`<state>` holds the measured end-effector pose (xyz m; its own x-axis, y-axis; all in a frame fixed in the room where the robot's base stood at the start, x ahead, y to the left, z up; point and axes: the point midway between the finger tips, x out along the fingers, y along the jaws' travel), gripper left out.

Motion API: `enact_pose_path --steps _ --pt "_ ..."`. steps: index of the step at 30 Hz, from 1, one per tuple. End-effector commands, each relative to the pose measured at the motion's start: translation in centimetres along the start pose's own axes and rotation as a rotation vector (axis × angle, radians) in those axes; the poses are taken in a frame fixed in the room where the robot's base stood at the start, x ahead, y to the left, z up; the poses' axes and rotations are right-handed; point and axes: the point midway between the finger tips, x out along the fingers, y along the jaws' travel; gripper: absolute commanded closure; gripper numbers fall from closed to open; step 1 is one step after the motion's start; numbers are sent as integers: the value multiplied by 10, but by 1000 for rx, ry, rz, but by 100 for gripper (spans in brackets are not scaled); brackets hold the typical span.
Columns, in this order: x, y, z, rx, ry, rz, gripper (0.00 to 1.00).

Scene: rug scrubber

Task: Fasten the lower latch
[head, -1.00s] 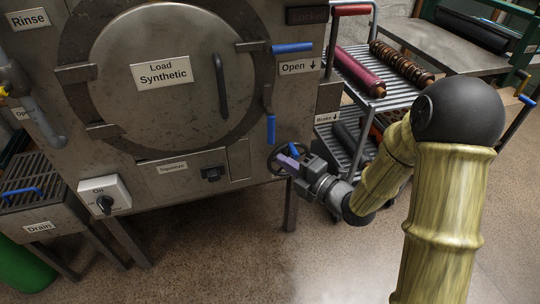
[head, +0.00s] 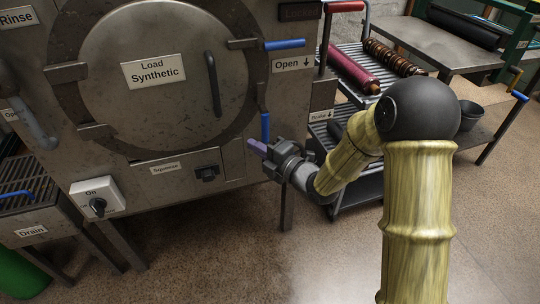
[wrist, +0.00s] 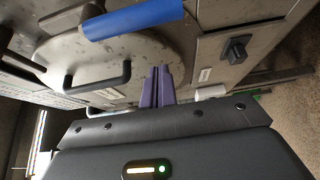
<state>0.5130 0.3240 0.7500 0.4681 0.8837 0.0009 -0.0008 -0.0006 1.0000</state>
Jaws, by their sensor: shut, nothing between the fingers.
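The lower latch has a blue handle (head: 265,127) that hangs straight down at the lower right of the round door (head: 150,75). The same blue handle (wrist: 133,19) appears large at the top of the wrist view. My gripper (head: 255,147) has purple fingers, pressed together with nothing between them. The fingertips are close to the handle's lower end in the head view; I cannot tell whether they touch it. The fingers (wrist: 160,84) also show in the wrist view, below the blue handle. The upper latch's blue handle (head: 285,44) lies horizontal beside an "Open" label.
The door's grey bar handle (head: 213,84) is left of the lower latch. A cart (head: 347,70) with rollers stands at the right. Floor in front is open.

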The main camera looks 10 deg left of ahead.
Motion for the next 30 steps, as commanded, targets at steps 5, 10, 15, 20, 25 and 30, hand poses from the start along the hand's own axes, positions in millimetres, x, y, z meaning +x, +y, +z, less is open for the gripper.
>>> enact_pose_path --steps 5,10,15,20,25,30 --pt "18 -2 12 0 -5 0 100" --pt "10 -1 32 0 -3 -1 100" --pt "7 0 39 0 -1 -1 100" --pt "7 0 38 1 0 -1 100" --pt "7 0 38 -1 0 -2 100" --pt "7 -1 39 -20 0 -12 100"
